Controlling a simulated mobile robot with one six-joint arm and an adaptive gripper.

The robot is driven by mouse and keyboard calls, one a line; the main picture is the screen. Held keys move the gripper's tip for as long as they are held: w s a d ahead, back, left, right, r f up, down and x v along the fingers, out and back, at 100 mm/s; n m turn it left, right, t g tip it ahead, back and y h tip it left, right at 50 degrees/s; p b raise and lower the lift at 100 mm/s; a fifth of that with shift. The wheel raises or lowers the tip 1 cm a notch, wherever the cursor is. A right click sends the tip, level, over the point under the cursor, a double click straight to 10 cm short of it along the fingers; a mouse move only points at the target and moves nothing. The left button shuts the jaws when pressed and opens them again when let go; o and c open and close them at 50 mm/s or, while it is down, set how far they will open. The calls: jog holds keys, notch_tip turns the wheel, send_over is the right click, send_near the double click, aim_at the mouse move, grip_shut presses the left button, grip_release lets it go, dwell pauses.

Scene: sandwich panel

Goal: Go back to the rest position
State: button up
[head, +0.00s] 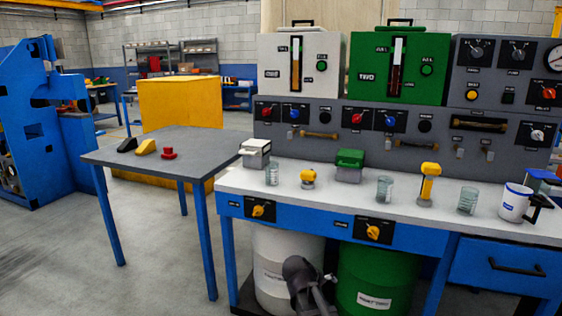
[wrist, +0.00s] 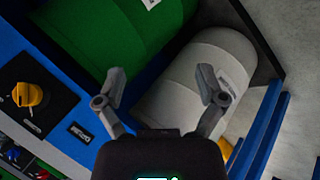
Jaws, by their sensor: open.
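My gripper (head: 308,286) shows low at the bottom of the head view, in front of the bench, between the white barrel (head: 280,262) and the green barrel (head: 376,275). In the wrist view my gripper (wrist: 163,82) has its two fingers spread wide with nothing between them. The white barrel (wrist: 190,85) lies behind the fingers there, and the green barrel (wrist: 105,35) is at the upper left. The lower part of my arm is cut off by the head view's bottom edge.
The bench (head: 330,190) holds glass cups, a white mug (head: 515,203) and small dispensers. Yellow knobs (head: 374,232) stick out from its blue front. A grey side table (head: 190,143) stands left with a few small parts. The floor (head: 70,260) at the left is clear.

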jog(key=s+d+f+m+g+y+p, duration=0.1)
jog(key=s+d+m+g+y, duration=0.15)
jog(key=s, duration=0.55)
jog(key=s+d+f+m+g+y+p, duration=0.1)
jog(key=s+g+y, duration=0.25)
jog(key=s, duration=0.45)
notch_tip(320, 180, up, 37)
jog(key=p, duration=3.7)
jog(key=shift+w+r+t+p, duration=0.2)
jog(key=shift+t+p, duration=0.15)
jog(key=shift+t, duration=0.05)
